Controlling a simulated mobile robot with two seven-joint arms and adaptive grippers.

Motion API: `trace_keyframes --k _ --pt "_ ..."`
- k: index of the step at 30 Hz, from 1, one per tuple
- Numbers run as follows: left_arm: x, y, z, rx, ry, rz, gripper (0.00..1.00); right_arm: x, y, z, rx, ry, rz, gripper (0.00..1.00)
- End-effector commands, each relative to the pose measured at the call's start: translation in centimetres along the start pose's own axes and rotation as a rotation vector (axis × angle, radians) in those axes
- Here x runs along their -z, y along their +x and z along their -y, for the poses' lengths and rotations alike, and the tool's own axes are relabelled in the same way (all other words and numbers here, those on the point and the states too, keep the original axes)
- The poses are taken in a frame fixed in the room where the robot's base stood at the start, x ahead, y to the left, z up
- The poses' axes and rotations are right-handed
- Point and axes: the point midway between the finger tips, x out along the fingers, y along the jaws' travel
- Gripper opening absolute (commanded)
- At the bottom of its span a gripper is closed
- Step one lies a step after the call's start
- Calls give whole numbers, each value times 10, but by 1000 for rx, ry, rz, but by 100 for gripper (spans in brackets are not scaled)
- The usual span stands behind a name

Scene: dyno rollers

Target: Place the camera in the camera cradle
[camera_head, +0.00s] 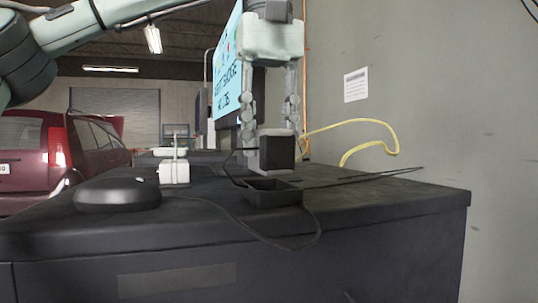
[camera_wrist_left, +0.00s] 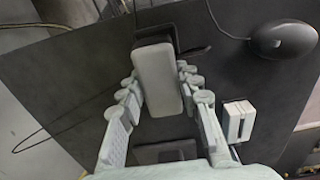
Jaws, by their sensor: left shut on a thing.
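My left gripper (camera_head: 273,140) points straight down and is shut on the black boxy camera (camera_head: 277,153), held upright between its fingers. In the left wrist view the camera (camera_wrist_left: 158,82) looks like a grey block between the fingers. The camera cradle (camera_head: 272,195) is a small black open-topped box on the dark counter, just below the camera. A narrow gap seems to show between them in the head view. In the left wrist view the cradle (camera_wrist_left: 159,31) shows at the camera's upper end and is partly hidden by it. My right gripper is not in view.
A black mouse-shaped object (camera_head: 118,193) and a small white device (camera_head: 174,172) stand left of the cradle on the counter (camera_head: 365,203). Thin black cables run around the cradle. A monitor (camera_head: 228,75) stands behind, and a grey wall (camera_head: 430,110) rises at the right.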

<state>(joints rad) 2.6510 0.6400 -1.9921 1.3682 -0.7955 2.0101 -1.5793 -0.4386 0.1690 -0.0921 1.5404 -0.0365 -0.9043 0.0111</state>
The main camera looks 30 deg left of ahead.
Motion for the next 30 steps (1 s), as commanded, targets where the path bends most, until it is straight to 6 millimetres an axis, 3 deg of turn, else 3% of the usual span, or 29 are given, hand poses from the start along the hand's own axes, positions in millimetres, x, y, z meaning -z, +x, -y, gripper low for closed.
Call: trace_keyframes --k 6,17,18,22,30 --pt "0 27 0 0 1 3 0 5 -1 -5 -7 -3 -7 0" --pt "0 31 0 0 0 1 0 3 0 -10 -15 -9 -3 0" --pt "0 30 0 0 0 1 37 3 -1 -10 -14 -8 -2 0" --pt "0 30 0 0 0 1 53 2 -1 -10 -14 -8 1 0" --pt "0 30 0 0 0 1 54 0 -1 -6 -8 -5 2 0"
